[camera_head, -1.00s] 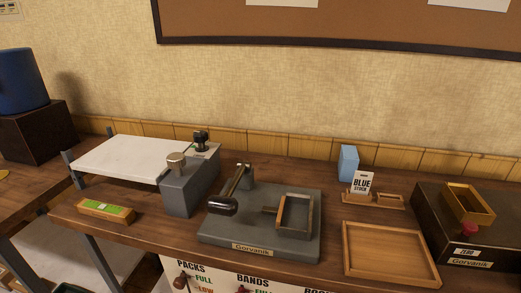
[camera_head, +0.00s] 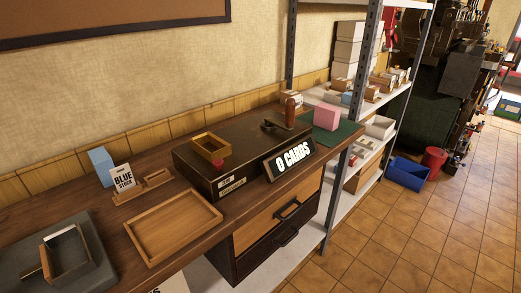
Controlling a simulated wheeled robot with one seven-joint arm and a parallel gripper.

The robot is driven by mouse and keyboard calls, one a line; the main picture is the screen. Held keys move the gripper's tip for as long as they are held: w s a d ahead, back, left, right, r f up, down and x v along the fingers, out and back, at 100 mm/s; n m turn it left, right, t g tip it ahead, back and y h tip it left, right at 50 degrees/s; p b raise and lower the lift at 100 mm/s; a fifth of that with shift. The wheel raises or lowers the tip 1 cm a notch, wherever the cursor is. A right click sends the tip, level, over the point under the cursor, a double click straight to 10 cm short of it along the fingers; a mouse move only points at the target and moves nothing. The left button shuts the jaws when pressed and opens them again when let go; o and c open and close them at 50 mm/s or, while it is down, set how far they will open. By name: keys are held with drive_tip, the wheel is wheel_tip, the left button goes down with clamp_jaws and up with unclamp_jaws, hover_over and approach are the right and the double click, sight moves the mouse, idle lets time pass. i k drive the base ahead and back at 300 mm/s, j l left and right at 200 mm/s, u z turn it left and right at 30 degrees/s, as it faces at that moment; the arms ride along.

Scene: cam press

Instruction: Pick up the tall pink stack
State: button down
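A pink block-shaped stack (camera_head: 327,117) stands on a dark green mat (camera_head: 343,133) at the far right end of the wooden bench. It is beyond the dark counter box with the "0 CARDS" display (camera_head: 290,158). Nothing covers the stack in this view. My gripper is not in view.
An empty wooden tray (camera_head: 172,226), a blue stack (camera_head: 102,166) and a "BLUE STOCK" sign (camera_head: 122,178) are on the bench to the left. A wooden-handled stamp (camera_head: 290,111) stands left of the pink stack. Metal shelves rise behind it; tiled floor (camera_head: 400,225) is open at right.

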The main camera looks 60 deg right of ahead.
sight(327, 116)
drive_tip(key=k+l+z, duration=0.1)
drive_tip(key=z, duration=1.45)
drive_tip(key=i+j+z, duration=0.55)
drive_tip(key=z, duration=0.15)
